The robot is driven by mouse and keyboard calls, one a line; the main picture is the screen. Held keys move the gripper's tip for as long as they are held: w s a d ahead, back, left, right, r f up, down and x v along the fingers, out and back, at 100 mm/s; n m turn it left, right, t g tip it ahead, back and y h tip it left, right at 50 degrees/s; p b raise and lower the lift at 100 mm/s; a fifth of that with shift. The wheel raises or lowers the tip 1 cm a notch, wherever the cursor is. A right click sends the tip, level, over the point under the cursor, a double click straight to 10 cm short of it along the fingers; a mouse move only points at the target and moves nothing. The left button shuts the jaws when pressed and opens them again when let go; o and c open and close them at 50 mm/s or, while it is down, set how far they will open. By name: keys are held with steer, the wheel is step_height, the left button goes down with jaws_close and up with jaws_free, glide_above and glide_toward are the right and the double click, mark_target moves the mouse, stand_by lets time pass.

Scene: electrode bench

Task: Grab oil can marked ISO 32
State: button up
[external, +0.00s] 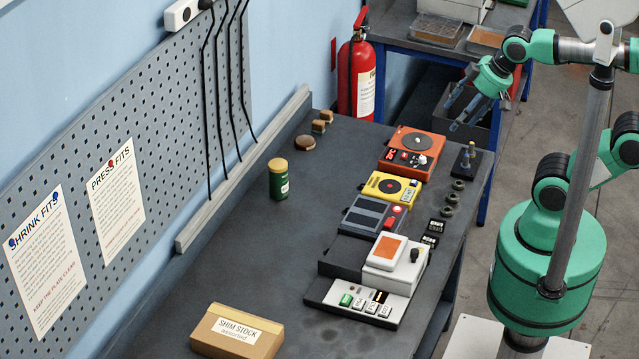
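A small green can (279,185) with a gold lid stands upright on the dark bench, left of the middle and near the pegboard. A pale marking shows on its side, but it is too small to read, so I cannot tell whether it says ISO 32. My gripper (452,116) is up at the right, beyond the bench's far right corner, well apart from the can. Its two fingers point down and left, are spread, and hold nothing visible.
Orange (412,150), yellow (391,187) and grey devices line the bench's right side, with small dark rings (452,197) beside them. A SHIM STOCK box (237,333) lies at the front. Black cables (223,90) hang behind the can. Bench around the can is clear.

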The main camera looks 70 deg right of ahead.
stand_by(0.3)
steer(key=w+r+g+p, duration=0.1)
steer(key=w+r+p, duration=0.35)
steer(key=w, duration=1.05)
steer(key=n+g+p, duration=0.1)
steer(key=g+p, duration=0.4)
steer(key=p, duration=0.5)
glide_above(279, 164)
step_height(279, 164, down, 28)
steer(key=shift+f, duration=0.1)
steer(key=shift+w+f, duration=0.1)
steer(key=shift+f, duration=0.2)
